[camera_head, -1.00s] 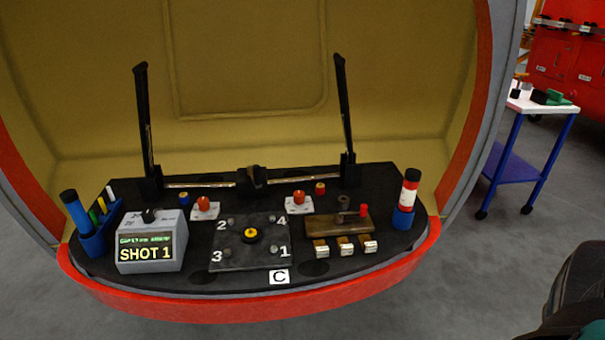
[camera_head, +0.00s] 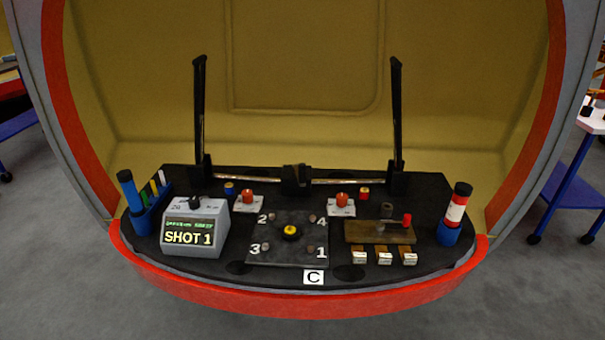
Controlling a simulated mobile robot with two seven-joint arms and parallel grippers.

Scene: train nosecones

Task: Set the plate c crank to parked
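A dark square plate (camera_head: 270,248) with corner numbers 1 to 4 lies mid-console, with a yellow-topped black knob (camera_head: 291,232) at its centre and small studs near its corners. A white label C (camera_head: 313,277) sits at its front edge. Right of it, a brown block (camera_head: 358,232) carries a grey-brown post and a lever with a red knob (camera_head: 407,219). I cannot tell for sure which part is the crank, and no parked mark is readable. Neither gripper is in view.
A grey box (camera_head: 196,228) reading SHOT 1 stands left on the black console. Two tall black arms (camera_head: 199,115) rise from a rear rod. A pen holder (camera_head: 143,215) is at left, a red-and-white cylinder (camera_head: 457,208) at right. The red rim (camera_head: 300,303) borders the front.

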